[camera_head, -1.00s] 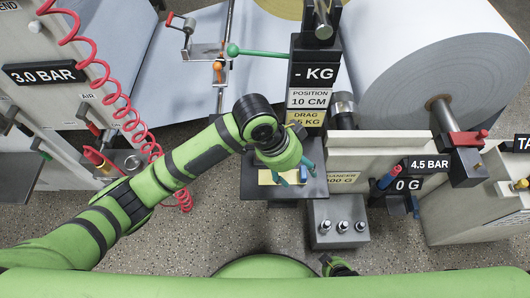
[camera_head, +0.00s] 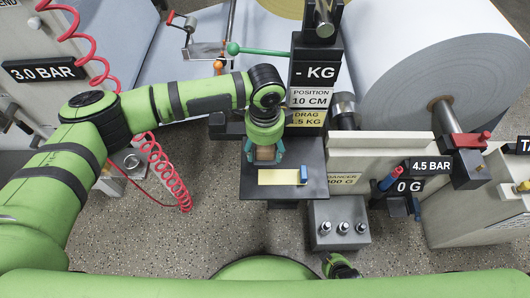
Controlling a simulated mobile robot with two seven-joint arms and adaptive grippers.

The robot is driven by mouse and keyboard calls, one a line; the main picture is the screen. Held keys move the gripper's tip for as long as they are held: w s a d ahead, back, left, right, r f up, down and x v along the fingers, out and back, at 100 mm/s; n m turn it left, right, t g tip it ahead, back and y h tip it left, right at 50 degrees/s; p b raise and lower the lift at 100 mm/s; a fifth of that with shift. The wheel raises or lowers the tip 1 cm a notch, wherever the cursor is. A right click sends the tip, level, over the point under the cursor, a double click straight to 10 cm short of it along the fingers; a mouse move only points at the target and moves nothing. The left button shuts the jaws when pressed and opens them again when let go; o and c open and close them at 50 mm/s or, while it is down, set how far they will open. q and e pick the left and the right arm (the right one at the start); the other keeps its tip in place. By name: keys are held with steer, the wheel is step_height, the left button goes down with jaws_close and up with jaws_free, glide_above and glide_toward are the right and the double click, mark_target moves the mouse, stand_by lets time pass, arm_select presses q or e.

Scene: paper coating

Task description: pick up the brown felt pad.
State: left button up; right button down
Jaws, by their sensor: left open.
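A small brown block-like thing, which looks like the brown felt pad (camera_head: 265,153), shows between the fingers of my left gripper (camera_head: 265,158). It is on or just above the far part of a dark shelf (camera_head: 312,184). My left gripper is open and points down, with one teal finger on each side of the brown thing. I cannot tell whether the fingers touch it. The gripper body hides the pad's upper part.
A yellow strip (camera_head: 275,177) lies on the shelf, with a small blue block (camera_head: 304,174) at its right end. The dark post (camera_head: 312,75) stands behind. A large paper roll (camera_head: 440,75) is at right. A red coiled hose (camera_head: 165,175) hangs at left.

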arm_select(q)
steer(key=shift+f, duration=0.65)
steer(key=c, duration=1.3)
steer(key=shift+o, duration=0.2)
steer(key=shift+r, duration=0.1)
